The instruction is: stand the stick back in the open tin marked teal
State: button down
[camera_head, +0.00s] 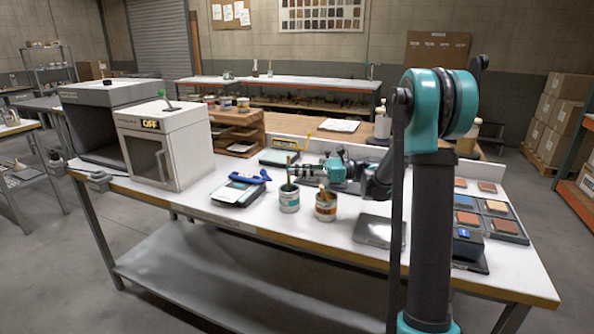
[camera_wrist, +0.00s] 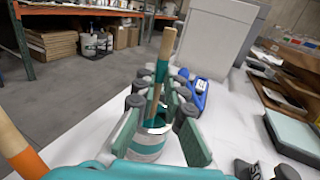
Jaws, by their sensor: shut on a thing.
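The wooden stick (camera_wrist: 167,48) has a teal band and stands nearly upright, slightly tilted, between my fingers. My gripper (camera_wrist: 158,108) is shut on it; in the head view my gripper (camera_head: 297,171) reaches in from the right. The teal-marked tin (camera_head: 289,200) is open and stands on the white bench. It also shows in the wrist view (camera_wrist: 147,150), directly below the stick. The stick's lower end meets the tin's mouth; my fingers partly hide it, and I cannot tell how deep it is.
An orange-marked tin (camera_head: 326,209) with its own stick stands close on the right; that stick (camera_wrist: 18,145) fills the wrist view's left edge. A scale-like device with a blue object (camera_head: 251,177) lies left of the teal tin. A white cabinet (camera_head: 165,145) stands further left.

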jog(key=c, duration=1.5)
grip_release()
jog(key=shift+c, duration=0.2)
jog(key=d, duration=1.2)
jog(key=shift+w, duration=0.3)
